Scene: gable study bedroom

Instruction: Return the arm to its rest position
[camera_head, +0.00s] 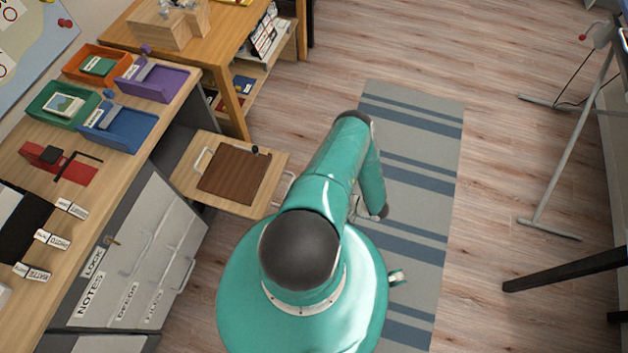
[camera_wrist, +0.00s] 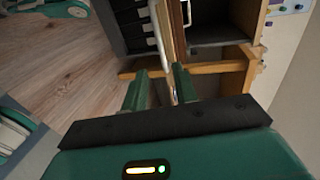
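My teal arm (camera_head: 325,170) reaches forward over the floor in the head view, bent at the elbow, with its far end pointing down. My gripper shows in the wrist view (camera_wrist: 160,82); its two green fingers stand apart and I see nothing held between them. A pale bar runs upward behind the gap between the fingers; I cannot tell how near it is. In the head view the fingers are not clearly visible.
Left of my arm, a wooden pull-out (camera_head: 190,180) with a brown panel (camera_head: 233,170) juts from the desk. The desk holds coloured trays (camera_head: 131,128) and a red item (camera_head: 75,180). A striped rug (camera_head: 420,150) lies below. A grey stand (camera_head: 575,145) is at right.

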